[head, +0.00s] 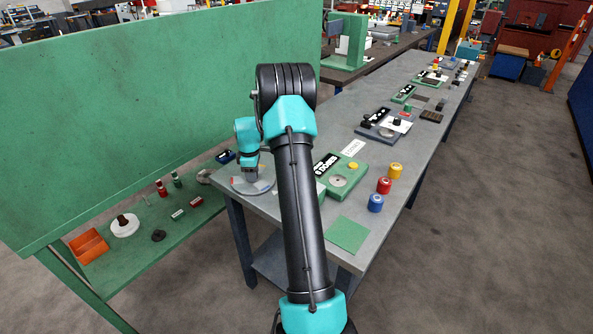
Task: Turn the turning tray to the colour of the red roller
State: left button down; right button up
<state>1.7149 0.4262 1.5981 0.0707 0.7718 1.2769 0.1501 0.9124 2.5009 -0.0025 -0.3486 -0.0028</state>
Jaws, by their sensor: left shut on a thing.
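The turning tray (238,188) is a round grey disc at the left edge of the grey bench, with a reddish patch on its left and a bluish patch on its right. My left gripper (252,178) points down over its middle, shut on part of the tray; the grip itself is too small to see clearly. The red roller (384,186) stands upright at the bench's right side, between the yellow roller (396,170) and the blue roller (376,204). My right gripper is not in view.
A green device (355,178) with a black display and yellow button sits right of my arm, which hides part of it. A green square mat (348,235) lies at the bench's near end. A green side shelf (205,212) at left holds small parts and an orange bin (88,245).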

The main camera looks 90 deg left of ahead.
pick_arm(q)
jog(key=c, duration=0.6)
grip_release()
notch_tip(320, 180, up, 17)
jog(key=shift+r, duration=0.2)
